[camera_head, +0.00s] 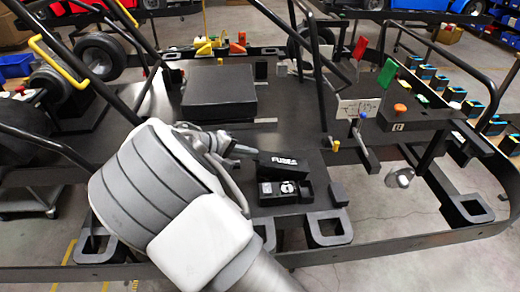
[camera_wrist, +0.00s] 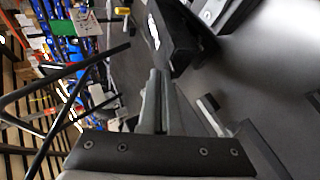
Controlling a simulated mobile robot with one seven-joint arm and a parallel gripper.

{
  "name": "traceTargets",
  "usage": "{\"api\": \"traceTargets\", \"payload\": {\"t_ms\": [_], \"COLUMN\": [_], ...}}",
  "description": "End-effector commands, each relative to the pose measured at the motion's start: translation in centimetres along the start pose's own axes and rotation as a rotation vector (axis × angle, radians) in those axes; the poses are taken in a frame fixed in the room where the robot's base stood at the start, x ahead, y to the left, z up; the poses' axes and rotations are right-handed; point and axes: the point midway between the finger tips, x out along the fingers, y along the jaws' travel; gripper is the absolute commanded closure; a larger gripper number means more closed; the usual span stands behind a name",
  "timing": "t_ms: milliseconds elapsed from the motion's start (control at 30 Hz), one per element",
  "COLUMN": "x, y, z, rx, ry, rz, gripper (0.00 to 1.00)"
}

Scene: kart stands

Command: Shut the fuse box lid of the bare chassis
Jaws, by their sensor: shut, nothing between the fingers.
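The black fuse box (camera_head: 272,201) sits on the chassis floor in the middle of the head view, with light-marked parts inside it. Its black lid (camera_head: 291,164), with white FUSES lettering, stands raised along the far side, so the inside shows. My gripper (camera_head: 254,152) is at the upper left end of the lid. In the wrist view my gripper (camera_wrist: 159,74) is shut with nothing between the fingers. Its tips are close to the dark lid (camera_wrist: 178,40), whose lettering shows edge-on. I cannot tell whether they touch it.
A small black block (camera_head: 338,194) lies right of the box. A large flat black box (camera_head: 219,92) lies behind my gripper. Black frame tubes (camera_head: 318,70) rise behind the fuse box. A plate with coloured knobs (camera_head: 400,108) stands at the right.

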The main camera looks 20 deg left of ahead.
Motion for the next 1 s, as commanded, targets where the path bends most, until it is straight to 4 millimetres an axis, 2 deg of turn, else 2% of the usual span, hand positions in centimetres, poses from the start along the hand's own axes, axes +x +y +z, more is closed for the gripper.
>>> {"api": "traceTargets", "payload": {"t_ms": [33, 100, 267, 400, 1000], "x": [0.5, 0.7, 1.3, 1.6, 2.1], "y": [-1.4, -2.4, -4.2, -5.0, -6.2], "z": [-0.2, -0.3, -0.5, -0.6, -0.6], "rx": [-0.020, -0.041, -0.080, -0.075, -0.078], "ry": [-0.008, -0.021, -0.045, -0.044, -0.044], "rz": [0.038, 0.084, 0.173, 0.165, 0.159], "gripper": [1.00, 1.00, 1.00, 1.00, 1.00]}}
